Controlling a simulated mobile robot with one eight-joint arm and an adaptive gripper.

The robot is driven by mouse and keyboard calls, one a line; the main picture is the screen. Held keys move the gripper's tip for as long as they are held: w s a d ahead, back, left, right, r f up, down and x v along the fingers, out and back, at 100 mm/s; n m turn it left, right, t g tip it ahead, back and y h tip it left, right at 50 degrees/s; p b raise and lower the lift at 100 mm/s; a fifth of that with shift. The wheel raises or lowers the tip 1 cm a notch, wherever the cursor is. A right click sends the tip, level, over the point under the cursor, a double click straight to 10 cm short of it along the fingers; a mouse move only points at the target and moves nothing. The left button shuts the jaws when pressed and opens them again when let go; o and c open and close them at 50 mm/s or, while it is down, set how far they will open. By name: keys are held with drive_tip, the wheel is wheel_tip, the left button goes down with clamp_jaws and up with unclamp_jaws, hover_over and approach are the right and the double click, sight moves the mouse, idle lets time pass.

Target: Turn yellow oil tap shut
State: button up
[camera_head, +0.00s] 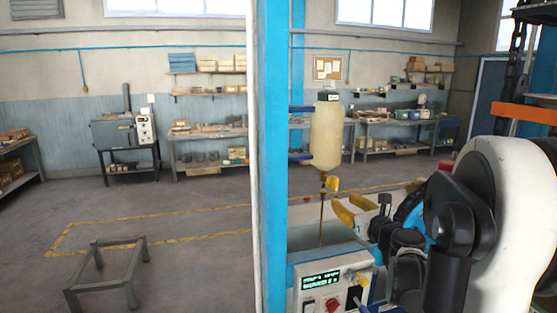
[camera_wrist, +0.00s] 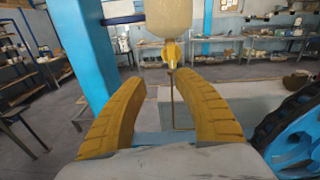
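The yellow oil tap (camera_head: 331,183) sits under a pale yellowish oil bottle (camera_head: 327,135) in the head view. In the wrist view the tap (camera_wrist: 171,52) is just beyond and above my fingertips, near the picture's middle. A thin brown line (camera_wrist: 174,100) runs down from it; I cannot tell whether it is a tube or oil. My gripper (camera_wrist: 160,80) has its two yellow fingers spread apart with nothing between them. In the head view my gripper (camera_head: 350,208) is below and to the right of the tap, apart from it.
A blue post (camera_head: 273,130) stands left of the bottle. A control box (camera_head: 332,285) with a green display and red switch is below. A blue toothed wheel (camera_wrist: 295,135) is close on the right in the wrist view. Benches and shelves line the far wall.

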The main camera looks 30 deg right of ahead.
sight(336, 185)
drive_tip(key=shift+m+h, duration=0.5)
drive_tip(key=shift+m, duration=0.3)
drive_tip(key=x, duration=0.3)
drive_tip(key=d+x, duration=0.1)
drive_tip(key=x, duration=0.3)
drive_tip(key=d+r+p+x, duration=0.1)
drive_tip(key=x, duration=0.2)
drive_tip(key=shift+w, duration=0.1)
clamp_jaws()
